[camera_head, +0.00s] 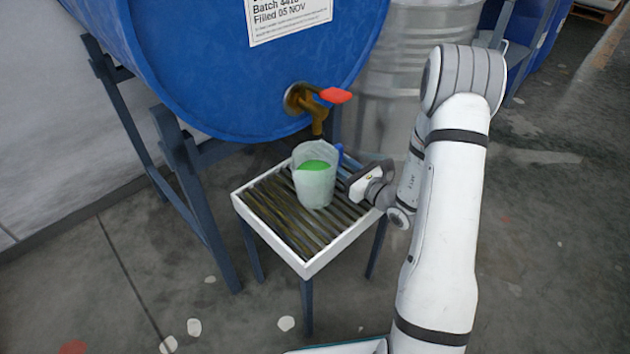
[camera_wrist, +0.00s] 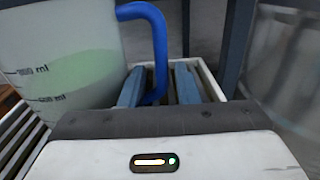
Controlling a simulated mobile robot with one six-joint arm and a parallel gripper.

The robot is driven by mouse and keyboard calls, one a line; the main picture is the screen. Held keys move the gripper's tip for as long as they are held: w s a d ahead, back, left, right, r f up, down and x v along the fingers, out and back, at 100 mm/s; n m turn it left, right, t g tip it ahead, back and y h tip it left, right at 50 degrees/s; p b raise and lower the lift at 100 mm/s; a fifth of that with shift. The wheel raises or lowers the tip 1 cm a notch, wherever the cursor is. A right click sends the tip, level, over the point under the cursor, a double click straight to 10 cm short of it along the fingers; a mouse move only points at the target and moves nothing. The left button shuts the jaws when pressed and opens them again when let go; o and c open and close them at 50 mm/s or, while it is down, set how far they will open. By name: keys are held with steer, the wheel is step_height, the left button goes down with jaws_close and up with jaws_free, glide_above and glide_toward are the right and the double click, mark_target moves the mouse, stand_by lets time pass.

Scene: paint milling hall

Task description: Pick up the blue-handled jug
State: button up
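The jug (camera_head: 311,190) is translucent with green liquid inside, and it stands upright on the slatted drip stand (camera_head: 306,268) under a brass tap. Its blue handle (camera_head: 339,153) is on the right side, towards my gripper (camera_head: 354,174). In the wrist view the jug (camera_wrist: 62,40) fills the upper left, with volume marks on its wall. There the handle (camera_wrist: 158,45) comes down between the two fingers of my gripper (camera_wrist: 159,80). The fingers are apart, with a visible gap between the handle and the right finger.
A large blue drum (camera_head: 230,75) lies on a dark blue frame (camera_head: 190,185) above the stand. Its brass tap (camera_head: 312,105) with a red lever hangs just above the jug. A metal drum (camera_head: 405,85) stands behind. The floor to the right is open.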

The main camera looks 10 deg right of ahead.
steer(key=shift+w+a, duration=0.35)
steer(key=shift+w, duration=0.15)
steer(key=shift+c, duration=0.4)
jaws_close()
stand_by(0.7)
